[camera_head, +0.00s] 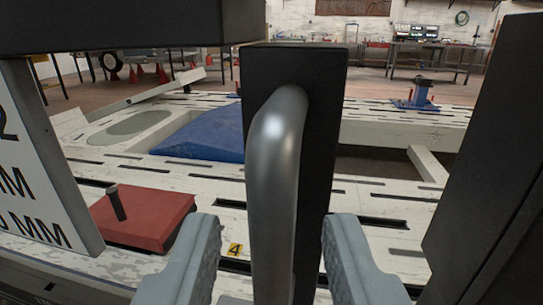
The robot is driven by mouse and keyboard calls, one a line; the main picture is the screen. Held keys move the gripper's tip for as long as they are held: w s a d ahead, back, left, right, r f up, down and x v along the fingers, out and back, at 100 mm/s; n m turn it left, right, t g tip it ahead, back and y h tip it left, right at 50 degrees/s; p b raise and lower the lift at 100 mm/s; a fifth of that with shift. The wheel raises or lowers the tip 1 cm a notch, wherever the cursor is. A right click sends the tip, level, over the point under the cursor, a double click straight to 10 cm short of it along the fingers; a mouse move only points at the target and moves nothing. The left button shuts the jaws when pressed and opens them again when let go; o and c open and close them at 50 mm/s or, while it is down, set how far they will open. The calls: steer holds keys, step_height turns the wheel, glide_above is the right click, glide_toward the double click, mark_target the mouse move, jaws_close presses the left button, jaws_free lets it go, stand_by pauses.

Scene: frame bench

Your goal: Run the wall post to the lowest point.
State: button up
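A bent grey metal handle (273,190) stands upright in the middle of the view. Its top end joins a black upright block (325,130) behind it; I cannot tell for sure that this block is part of the wall post. My gripper (272,235) is open, with one grey finger on each side of the handle's lower part. A gap shows between the left finger and the handle. The right finger appears beside the block's edge, and I see no grip on the handle. The handle's lower end is cut off by the frame.
A dark beam (120,25) crosses the upper left, above a white sign (40,165) with black lettering. A dark panel (490,170) stands close at right. Behind lie a slotted white bench (380,185), a red block (143,215) and a blue ramp (205,135).

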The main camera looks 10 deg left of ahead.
mark_target(273, 242)
steer(key=shift+w+a, duration=0.2)
steer(key=shift+w, duration=1.35)
jaws_close()
